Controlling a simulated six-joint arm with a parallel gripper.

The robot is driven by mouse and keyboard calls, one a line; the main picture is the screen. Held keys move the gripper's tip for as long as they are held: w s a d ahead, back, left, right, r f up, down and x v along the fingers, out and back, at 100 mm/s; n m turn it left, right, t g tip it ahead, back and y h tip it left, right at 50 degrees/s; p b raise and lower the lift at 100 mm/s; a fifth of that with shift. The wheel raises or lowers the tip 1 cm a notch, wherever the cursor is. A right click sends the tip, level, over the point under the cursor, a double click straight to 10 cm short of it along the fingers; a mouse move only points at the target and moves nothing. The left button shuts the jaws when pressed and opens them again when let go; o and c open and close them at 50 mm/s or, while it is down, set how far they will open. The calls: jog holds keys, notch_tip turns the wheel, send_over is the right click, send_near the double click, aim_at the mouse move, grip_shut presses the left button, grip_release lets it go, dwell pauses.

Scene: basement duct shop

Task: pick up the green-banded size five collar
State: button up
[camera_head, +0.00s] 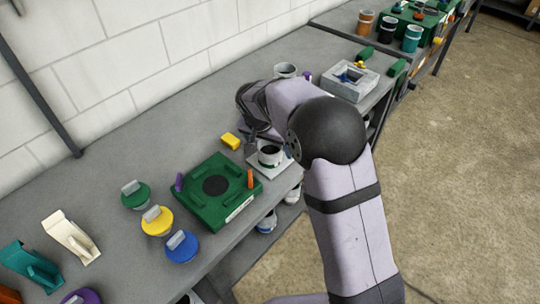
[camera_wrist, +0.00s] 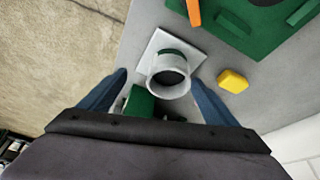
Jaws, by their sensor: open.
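A pale, round, open collar (camera_head: 270,155) stands on a small white square plate near the table's front edge. A dark green strip seems to show low on its side in the head view. In the wrist view the collar (camera_wrist: 168,68) shows its rim and dark inside, on the white plate (camera_wrist: 160,42). My gripper (camera_wrist: 159,78) is open, with its blue fingers on either side of the collar and apart from it. In the head view my arm partly hides the gripper and the table around it.
A green fixture (camera_head: 215,212) with purple and orange pegs stands beside the plate. A yellow block (camera_head: 231,141) lies close by. Green, yellow and blue knobbed discs (camera_head: 157,222) lie to the left. A grey box (camera_head: 350,82) and another cup-like piece (camera_head: 286,70) stand farther back.

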aim_at(270, 152)
jog(key=shift+w+a, duration=0.6)
jog(key=shift+w, duration=0.15)
jog(key=shift+p+x, duration=2.15)
jog(key=shift+x, duration=1.5)
jog(key=shift+w, duration=0.2)
jog(key=shift+r, duration=0.1)
jog(key=c, duration=1.4)
